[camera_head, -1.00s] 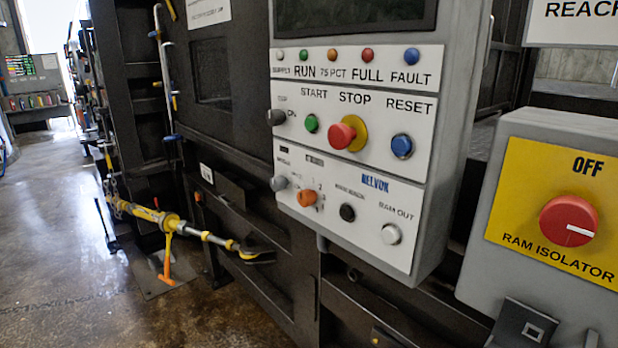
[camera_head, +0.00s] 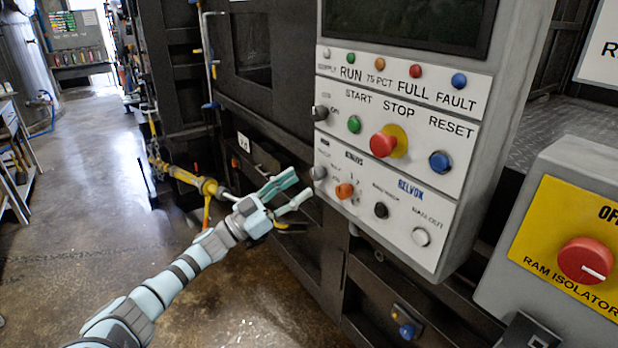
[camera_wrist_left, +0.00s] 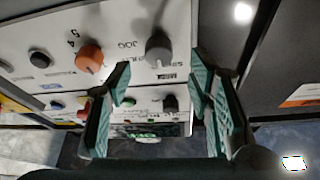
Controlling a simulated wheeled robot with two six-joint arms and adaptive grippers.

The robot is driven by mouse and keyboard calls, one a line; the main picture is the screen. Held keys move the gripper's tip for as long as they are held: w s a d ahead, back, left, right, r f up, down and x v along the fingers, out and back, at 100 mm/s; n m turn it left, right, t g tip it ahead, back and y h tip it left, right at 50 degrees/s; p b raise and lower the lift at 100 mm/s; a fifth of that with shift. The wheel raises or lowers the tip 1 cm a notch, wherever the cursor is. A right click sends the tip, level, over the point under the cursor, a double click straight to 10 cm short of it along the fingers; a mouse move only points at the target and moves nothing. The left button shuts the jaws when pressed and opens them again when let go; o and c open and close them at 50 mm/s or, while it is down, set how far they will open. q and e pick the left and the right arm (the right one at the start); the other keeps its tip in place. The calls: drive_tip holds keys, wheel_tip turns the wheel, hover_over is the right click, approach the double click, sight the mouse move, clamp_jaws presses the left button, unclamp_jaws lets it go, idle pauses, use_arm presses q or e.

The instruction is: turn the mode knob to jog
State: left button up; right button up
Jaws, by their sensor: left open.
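The mode knob appears to be the small grey knob (camera_head: 318,172) at the left edge of the lower white panel. In the left wrist view the grey knob (camera_wrist_left: 158,48) has the word JOG printed beside it; which way it points I cannot tell. My left gripper (camera_head: 304,186) is just left of this knob, its fingers reaching toward the panel. In the left wrist view the left gripper (camera_wrist_left: 160,85) is open with nothing between its fingers. The knob shows beyond the fingertips, apparently apart from them. My right gripper is not in view.
An orange knob (camera_head: 344,190), a black button (camera_head: 381,210) and a white button (camera_head: 421,236) share the lower panel. Above are a dark knob (camera_head: 320,112), green start button (camera_head: 354,124), red stop button (camera_head: 384,144) and blue reset button (camera_head: 440,161). A red isolator (camera_head: 584,261) is at right.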

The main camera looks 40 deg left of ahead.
sight(313, 175)
use_arm(q)
drive_tip(key=x, duration=0.5)
drive_tip(key=shift+s+d, duration=0.1)
drive_tip(key=shift+c, duration=0.7)
clamp_jaws()
